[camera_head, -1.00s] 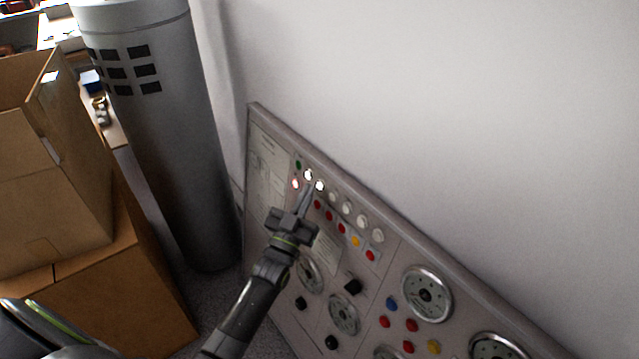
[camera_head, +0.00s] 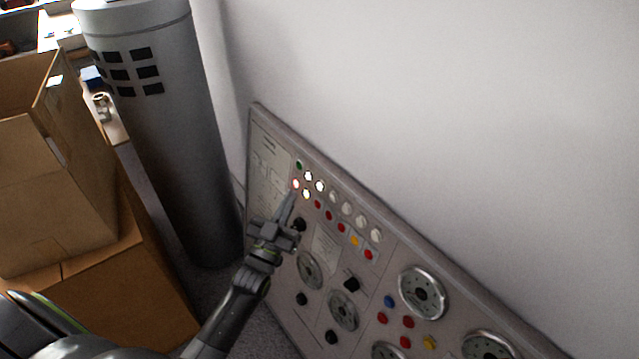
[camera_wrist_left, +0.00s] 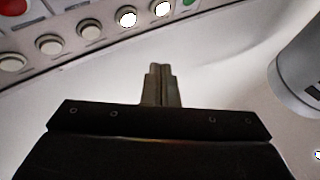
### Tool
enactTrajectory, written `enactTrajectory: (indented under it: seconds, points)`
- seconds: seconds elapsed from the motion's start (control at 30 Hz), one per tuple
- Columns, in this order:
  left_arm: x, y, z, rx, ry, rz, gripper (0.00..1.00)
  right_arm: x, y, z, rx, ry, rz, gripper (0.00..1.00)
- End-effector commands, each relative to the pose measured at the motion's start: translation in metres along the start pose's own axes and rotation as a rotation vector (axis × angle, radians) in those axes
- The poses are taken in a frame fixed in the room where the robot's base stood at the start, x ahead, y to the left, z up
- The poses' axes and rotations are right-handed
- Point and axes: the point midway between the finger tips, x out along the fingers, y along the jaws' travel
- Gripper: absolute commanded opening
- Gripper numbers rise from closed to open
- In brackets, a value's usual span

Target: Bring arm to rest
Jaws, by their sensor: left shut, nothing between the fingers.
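My left gripper (camera_head: 284,211) is shut and empty in front of the upper left part of the grey control panel (camera_head: 262,116). Its fingertips are just below a few lit buttons; I cannot tell whether they touch the panel. In the left wrist view the closed fingers (camera_wrist_left: 161,72) point toward the panel's upper edge, with a row of round white buttons (camera_wrist_left: 90,32) beyond. Two lit white buttons (camera_head: 319,186) and a lit red-rimmed one (camera_head: 296,184) show near the tips. My right gripper is in neither view.
A tall grey cylinder (camera_head: 170,130) stands left of the panel. Open cardboard boxes (camera_head: 60,200) are stacked at the far left, close to my left arm. A bare white wall (camera_head: 430,90) rises behind the panel. The panel also carries dials (camera_head: 424,292) and coloured buttons.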

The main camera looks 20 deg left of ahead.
Motion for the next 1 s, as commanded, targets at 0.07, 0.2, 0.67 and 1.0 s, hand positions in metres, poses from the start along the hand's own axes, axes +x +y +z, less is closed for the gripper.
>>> enactTrajectory:
  seconds: [0.07,0.2,0.67,1.0]
  points:
    - [0.000,0.000,0.000,0.000,0.000,0.000,0.00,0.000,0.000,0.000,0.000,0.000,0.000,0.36]
    - [0.000,0.000,0.000,0.000,0.000,0.000,0.00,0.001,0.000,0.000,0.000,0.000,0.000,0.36]
    - [-0.003,0.000,0.007,0.000,-0.029,-0.002,0.00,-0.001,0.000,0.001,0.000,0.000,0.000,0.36]
    - [-0.123,-0.007,0.139,0.001,-0.613,-0.032,0.00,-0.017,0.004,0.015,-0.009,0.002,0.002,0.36]
